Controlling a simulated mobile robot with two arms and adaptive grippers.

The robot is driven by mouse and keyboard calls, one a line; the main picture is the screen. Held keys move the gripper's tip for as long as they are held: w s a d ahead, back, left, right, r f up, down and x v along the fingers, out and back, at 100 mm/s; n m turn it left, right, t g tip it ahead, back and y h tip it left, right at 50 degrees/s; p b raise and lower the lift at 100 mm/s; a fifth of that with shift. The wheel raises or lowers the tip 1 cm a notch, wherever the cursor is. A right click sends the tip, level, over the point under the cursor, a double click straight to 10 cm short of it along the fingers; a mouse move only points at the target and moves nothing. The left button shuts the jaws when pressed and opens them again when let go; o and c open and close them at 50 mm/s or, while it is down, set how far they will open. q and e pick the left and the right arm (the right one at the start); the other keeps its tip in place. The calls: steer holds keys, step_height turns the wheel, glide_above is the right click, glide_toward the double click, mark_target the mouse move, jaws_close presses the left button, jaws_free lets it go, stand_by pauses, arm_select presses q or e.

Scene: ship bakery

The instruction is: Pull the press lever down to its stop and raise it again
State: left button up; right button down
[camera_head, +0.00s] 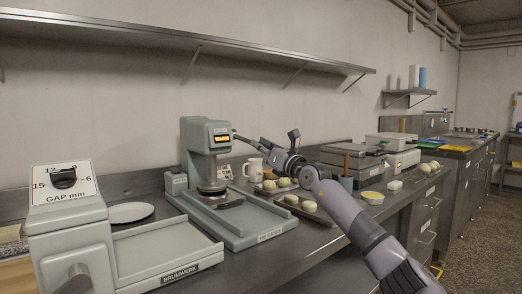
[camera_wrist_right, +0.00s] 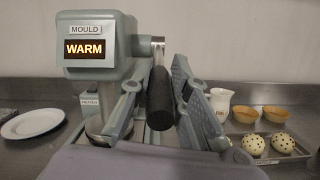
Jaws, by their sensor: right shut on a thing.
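The grey-green pie press (camera_head: 205,150) stands on the steel counter, its sign reading WARM; the sign also shows in the wrist view on the press head (camera_wrist_right: 95,45). The press lever (camera_head: 243,138) sticks out to the right from the head, raised. Its black grip (camera_wrist_right: 160,95) lies between the fingers of my right gripper (camera_head: 262,147), which is shut on it. In the wrist view the grip hangs from a metal arm beside the head. A round plate sits low under the head, over the press base. My left gripper is not in view.
A dough machine with a GAP mm dial (camera_head: 65,190) stands front left, a white plate (camera_head: 130,212) behind it. A shelf (camera_head: 180,38) runs above.

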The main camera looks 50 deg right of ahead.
steer(key=shift+w+a+f, duration=0.1)
steer(key=shift+w+f, duration=0.05)
steer(key=shift+f, duration=0.3)
steer(key=shift+w+f, duration=0.1)
steer(key=shift+f, duration=0.1)
steer(key=c, duration=1.8)
jaws_free()
steer(key=shift+o, duration=1.3)
steer(key=shift+r, duration=0.2)
steer(key=shift+s+r, duration=0.1)
steer(key=shift+s, duration=0.1)
steer(key=shift+r, duration=5)
